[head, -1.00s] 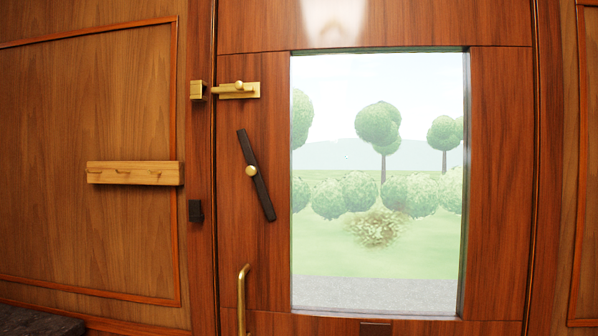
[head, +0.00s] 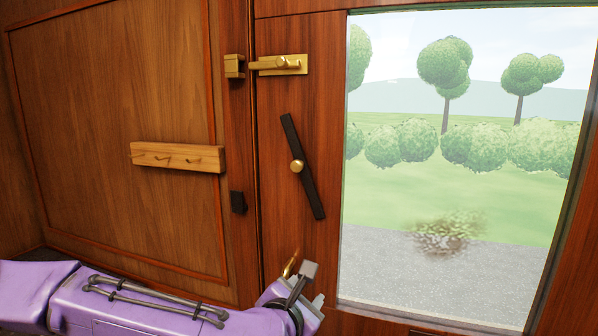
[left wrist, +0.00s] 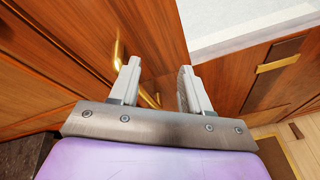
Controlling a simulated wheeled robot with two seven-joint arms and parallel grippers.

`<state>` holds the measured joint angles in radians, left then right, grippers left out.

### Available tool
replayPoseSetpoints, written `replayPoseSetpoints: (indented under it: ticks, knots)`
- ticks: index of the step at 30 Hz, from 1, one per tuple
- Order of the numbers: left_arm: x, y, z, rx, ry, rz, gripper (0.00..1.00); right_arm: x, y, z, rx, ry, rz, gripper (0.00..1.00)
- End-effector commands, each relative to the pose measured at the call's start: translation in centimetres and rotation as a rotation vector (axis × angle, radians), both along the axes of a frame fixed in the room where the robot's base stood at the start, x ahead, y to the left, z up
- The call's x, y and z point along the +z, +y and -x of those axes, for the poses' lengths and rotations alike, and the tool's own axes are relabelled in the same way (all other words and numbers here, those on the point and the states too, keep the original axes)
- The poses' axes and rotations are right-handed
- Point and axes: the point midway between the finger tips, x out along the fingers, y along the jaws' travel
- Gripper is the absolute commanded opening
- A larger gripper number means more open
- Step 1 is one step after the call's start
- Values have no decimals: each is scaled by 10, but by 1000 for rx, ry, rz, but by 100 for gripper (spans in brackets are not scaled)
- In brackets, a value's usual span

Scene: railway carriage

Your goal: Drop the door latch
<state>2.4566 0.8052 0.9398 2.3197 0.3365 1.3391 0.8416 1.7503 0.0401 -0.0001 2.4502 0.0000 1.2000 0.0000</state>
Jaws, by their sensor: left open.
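The door latch is a dark bar (head: 309,190) on the wooden door, turning on a round brass knob (head: 297,166). It stands steeply tilted, top end to the left and bottom end to the right. A small black catch (head: 238,201) is on the door post to its left, apart from the bar. My left gripper (head: 313,285) is open below the bar, near the brass door handle (head: 290,264), which it partly hides. In the left wrist view, my open fingers (left wrist: 158,72) are near the handle (left wrist: 117,50); I cannot tell whether they touch it. My right gripper is not in view.
A brass sliding bolt (head: 280,65) is above the bar, with a brass keeper (head: 235,66) on the post. A wooden peg rack (head: 178,157) is on the left wall. A large window (head: 460,180) fills the door's right side. The door face around the bar is clear.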

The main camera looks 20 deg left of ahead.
Motion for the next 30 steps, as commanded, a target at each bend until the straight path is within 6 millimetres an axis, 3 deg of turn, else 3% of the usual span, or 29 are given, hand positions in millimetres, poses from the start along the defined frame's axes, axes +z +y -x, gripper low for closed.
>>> replayPoseSetpoints:
  ticks: [1,3,6,8,11,13,24,30]
  knots:
    - [70,7,2,36,-82,137,47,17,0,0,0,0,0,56]
    - [137,17,12,71,-173,310,47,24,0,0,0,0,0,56]
    - [198,30,28,90,-257,475,47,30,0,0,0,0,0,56]
    - [216,34,35,93,-284,531,47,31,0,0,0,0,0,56]
    - [229,37,33,95,-300,567,47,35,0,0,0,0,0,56]
    - [229,36,22,98,-297,569,47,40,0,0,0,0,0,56]
    - [228,33,-54,96,-296,563,47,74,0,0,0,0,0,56]
    - [225,33,-67,94,-297,562,47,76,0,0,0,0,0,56]
